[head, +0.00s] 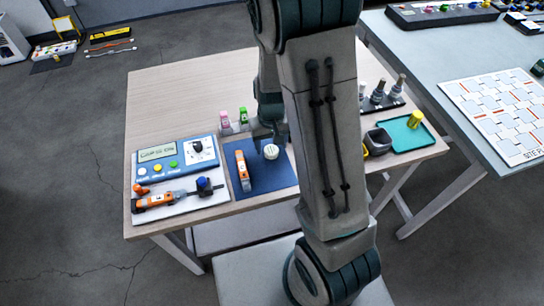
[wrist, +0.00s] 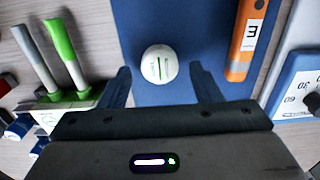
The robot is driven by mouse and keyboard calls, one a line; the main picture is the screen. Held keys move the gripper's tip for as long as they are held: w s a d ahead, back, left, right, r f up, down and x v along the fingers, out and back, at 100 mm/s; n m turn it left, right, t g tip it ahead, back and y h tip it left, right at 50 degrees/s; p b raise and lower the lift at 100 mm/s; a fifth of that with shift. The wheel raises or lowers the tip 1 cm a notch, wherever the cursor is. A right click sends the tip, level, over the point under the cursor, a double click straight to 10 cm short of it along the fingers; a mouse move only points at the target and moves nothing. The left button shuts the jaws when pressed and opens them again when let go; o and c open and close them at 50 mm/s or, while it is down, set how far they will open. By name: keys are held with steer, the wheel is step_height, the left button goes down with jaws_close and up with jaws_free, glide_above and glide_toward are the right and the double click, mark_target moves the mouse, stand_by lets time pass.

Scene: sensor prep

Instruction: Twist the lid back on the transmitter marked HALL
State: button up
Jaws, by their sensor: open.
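A white round piece (head: 271,152) with a green line across its top stands on the blue mat (head: 286,174). It also shows in the wrist view (wrist: 159,64), between the spread fingertips of my gripper (wrist: 160,70). My gripper is open and empty, and no contact with the piece shows. Whether this piece is a lid alone or a capped transmitter I cannot tell. Grey upright fittings (head: 378,96) stand in a dark rack at the right, partly behind my arm. No HALL marking is readable in either view.
An orange device (head: 243,170) lies on the mat, close beside the white piece. A blue panel (head: 178,158) and a white tray (head: 158,210) with an orange tool are further left. Pink and green markers (head: 243,116) stand behind. A teal tray (head: 402,134) is at right.

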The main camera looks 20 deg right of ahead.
mark_target(271, 149)
steer(key=shift+f+b, duration=0.45)
steer(key=shift+f, duration=0.5)
steer(key=c, duration=0.7)
steer(key=shift+r+p, duration=2)
steer(key=shift+r, duration=0.6)
